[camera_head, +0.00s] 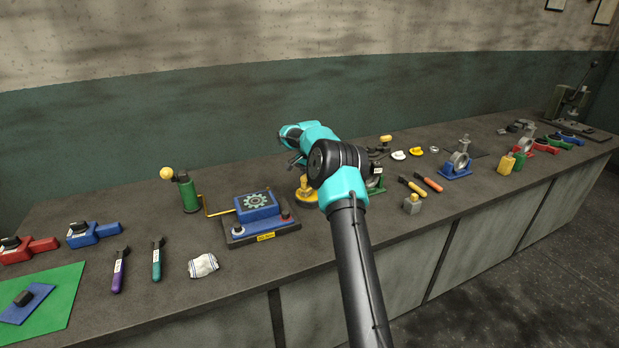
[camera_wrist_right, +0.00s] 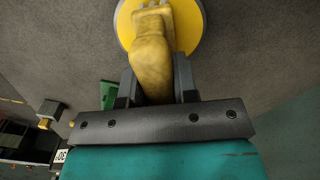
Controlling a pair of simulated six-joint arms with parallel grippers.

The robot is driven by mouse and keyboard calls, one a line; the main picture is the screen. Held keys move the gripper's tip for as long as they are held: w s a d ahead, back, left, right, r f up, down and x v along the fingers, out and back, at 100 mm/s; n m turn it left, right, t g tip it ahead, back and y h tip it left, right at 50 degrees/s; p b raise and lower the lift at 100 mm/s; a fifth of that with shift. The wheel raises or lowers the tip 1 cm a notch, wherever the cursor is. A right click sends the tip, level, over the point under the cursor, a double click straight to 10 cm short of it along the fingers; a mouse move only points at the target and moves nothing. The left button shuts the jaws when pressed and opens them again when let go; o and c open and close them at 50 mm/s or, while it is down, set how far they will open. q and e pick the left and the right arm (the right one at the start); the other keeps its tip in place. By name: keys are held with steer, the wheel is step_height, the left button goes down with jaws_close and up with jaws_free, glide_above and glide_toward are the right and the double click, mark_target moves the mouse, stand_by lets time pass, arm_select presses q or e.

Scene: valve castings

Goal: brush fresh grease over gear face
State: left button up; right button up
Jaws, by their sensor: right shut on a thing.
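The gear face (camera_head: 257,200) is a grey toothed wheel on top of a blue block, set on a dark base (camera_head: 262,231) with a yellow label. To its right stands a round yellow dish (camera_head: 307,196) with a yellow upright piece. My right gripper (camera_wrist_right: 157,88) is shut on a yellow handle-like piece (camera_wrist_right: 152,60), over the yellow disc of the dish (camera_wrist_right: 127,30) in the right wrist view. I cannot tell whether the held piece is a brush or whether it touches the dish. My right arm hides part of this area in the head view. My left gripper is not in view.
A green oil can (camera_head: 187,193) with a yellow ball stands left of the gear base. Several castings and bottles crowd the right. Bench is clear in front of the gear base.

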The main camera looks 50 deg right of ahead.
steer(key=shift+f, duration=0.5)
stand_by(1.6)
steer(key=shift+r, duration=0.1)
steer(key=shift+r, duration=3.5)
steer(key=shift+a, duration=0.1)
